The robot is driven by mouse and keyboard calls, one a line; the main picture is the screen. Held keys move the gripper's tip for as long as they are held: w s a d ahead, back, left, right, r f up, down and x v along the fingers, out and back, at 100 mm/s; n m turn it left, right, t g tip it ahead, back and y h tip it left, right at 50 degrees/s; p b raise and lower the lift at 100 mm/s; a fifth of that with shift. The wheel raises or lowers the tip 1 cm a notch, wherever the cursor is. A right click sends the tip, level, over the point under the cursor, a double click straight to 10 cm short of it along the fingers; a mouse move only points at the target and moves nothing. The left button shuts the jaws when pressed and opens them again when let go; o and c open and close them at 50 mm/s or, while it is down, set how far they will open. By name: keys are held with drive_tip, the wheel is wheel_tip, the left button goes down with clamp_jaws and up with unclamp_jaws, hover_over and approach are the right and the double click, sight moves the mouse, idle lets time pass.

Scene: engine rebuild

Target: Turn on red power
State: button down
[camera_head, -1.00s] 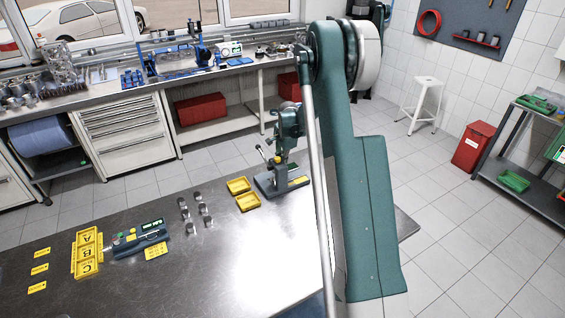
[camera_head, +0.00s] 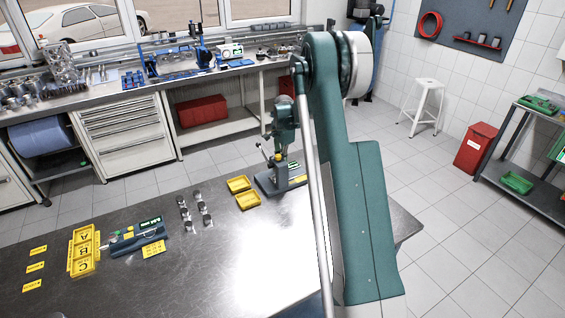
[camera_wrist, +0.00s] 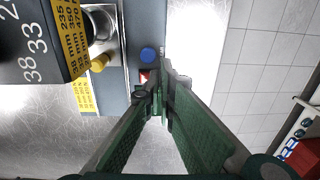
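A small red switch or button (camera_wrist: 145,75) shows in the wrist view on a grey-blue device base (camera_wrist: 114,99), just below a blue button (camera_wrist: 148,54). In the head view, the device base (camera_head: 268,186) stands near the bench's far edge, below my wrist; the red part cannot be made out there.
In the head view, yellow trays (camera_head: 247,200), small metal cylinders (camera_head: 206,208) and a tester (camera_head: 137,238) lie left on the steel bench (camera_head: 235,265).

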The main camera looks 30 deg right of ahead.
drive_tip(key=shift+s+f, duration=0.1)
drive_tip(key=shift+f, duration=0.15)
drive_tip(key=shift+s, duration=0.5)
drive_tip(key=shift+s+r, duration=0.1)
idle(0.3)
wheel_tip(320, 180, up, 14)
drive_tip(key=w, duration=0.2)
drive_tip(key=shift+w, duration=0.4)
idle(0.4)
drive_tip(key=shift+p, duration=0.35)
